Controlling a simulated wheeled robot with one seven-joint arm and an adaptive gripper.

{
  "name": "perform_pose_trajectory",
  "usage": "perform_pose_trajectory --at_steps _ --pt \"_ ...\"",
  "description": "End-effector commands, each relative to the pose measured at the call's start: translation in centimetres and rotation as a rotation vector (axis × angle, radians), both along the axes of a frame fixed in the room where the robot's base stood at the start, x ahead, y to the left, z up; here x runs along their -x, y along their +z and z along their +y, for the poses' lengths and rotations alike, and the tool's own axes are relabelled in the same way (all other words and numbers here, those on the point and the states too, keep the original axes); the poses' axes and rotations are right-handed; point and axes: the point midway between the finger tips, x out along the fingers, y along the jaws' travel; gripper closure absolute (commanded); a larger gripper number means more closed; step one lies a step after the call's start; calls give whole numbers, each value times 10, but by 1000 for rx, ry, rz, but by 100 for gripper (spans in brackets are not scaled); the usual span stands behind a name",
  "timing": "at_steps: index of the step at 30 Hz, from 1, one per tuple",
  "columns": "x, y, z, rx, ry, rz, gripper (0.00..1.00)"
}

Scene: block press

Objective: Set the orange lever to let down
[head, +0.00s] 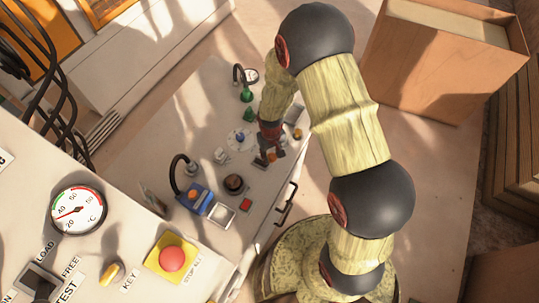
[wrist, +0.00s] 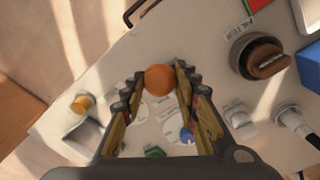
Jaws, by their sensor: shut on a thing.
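The orange lever shows in the wrist view as a round orange knob (wrist: 158,80) between my fingertips. My gripper (wrist: 155,82) is shut on this knob, with a finger on each side of it. The lever's shaft and its set position are hidden below the knob, and I cannot read a label beside it. In the head view my gripper (head: 267,155) is low over the panel (head: 208,135), and a small orange spot (head: 272,157) shows at its fingers.
A brown rotary knob (wrist: 268,60) and a blue box (wrist: 309,65) lie right of my gripper. A yellow knob (wrist: 82,103) is to the left. In the head view, a red stop button (head: 172,258) and a gauge (head: 78,211) are on a nearer panel.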

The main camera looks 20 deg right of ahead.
Motion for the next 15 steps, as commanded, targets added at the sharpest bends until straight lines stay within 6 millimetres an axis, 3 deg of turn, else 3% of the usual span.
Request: perform_pose_trajectory --at_steps 1,9,10,15 --pt "13 -7 -6 5 -3 28 100" --pt "16 -9 -7 6 -1 35 100" --pt "16 -9 -7 6 -1 35 68" --pt "15 -8 -6 5 -2 32 59"
